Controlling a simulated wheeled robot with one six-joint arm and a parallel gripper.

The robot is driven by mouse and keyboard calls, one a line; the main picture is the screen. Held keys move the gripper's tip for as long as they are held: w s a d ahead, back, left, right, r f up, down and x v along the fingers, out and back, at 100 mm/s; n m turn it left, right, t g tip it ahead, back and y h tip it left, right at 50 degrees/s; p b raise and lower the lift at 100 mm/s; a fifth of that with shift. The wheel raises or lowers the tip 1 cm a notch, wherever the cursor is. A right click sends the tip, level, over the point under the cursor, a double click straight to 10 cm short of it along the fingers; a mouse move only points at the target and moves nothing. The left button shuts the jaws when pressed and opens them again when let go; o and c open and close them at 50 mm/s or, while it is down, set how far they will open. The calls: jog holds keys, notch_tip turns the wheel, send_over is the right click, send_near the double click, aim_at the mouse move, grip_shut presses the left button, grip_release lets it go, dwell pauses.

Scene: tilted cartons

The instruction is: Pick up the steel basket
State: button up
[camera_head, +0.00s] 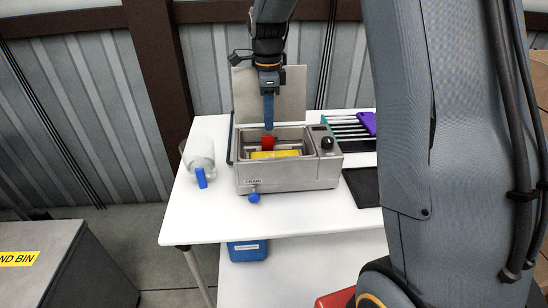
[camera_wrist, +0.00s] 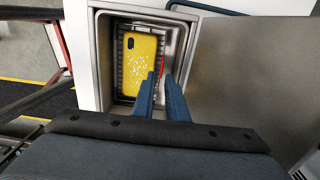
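The steel basket sits inside the open tank of a metal bath labelled DRAIN (camera_head: 285,177). In the wrist view its dark wire mesh (camera_wrist: 120,70) shows around a yellow phone case with a white speckled pattern (camera_wrist: 143,60), which lies in it. The case also shows in the head view (camera_head: 275,154). A red handle grip (camera_head: 267,143) stands over the basket. My gripper (camera_head: 268,126) points down just above this red grip. In the wrist view its two blue fingers (camera_wrist: 160,76) are apart, with a sliver of red beyond the tips. The fingers hide part of the basket.
The bath's raised lid (camera_head: 290,92) stands behind the tank. A rack with a purple item (camera_head: 368,122) and a dark mat (camera_head: 363,187) are to the right. The white table (camera_head: 205,222) has free room in front.

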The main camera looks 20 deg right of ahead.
aim_at(266, 133)
jog(key=shift+w+a+f+p, duration=0.15)
jog(key=shift+f+p, duration=0.25)
jog(key=shift+f, duration=0.5)
jog(key=shift+a+f+p, duration=0.1)
jog(key=shift+f+p, duration=0.3)
jog(key=shift+f, duration=0.5)
jog(key=shift+w+a+f+p, duration=0.15)
jog(key=shift+f+p, duration=0.25)
jog(key=shift+f, duration=0.5)
jog(key=shift+c, duration=0.3)
grip_shut()
jog(key=shift+s, duration=0.1)
jog(key=shift+r, duration=0.1)
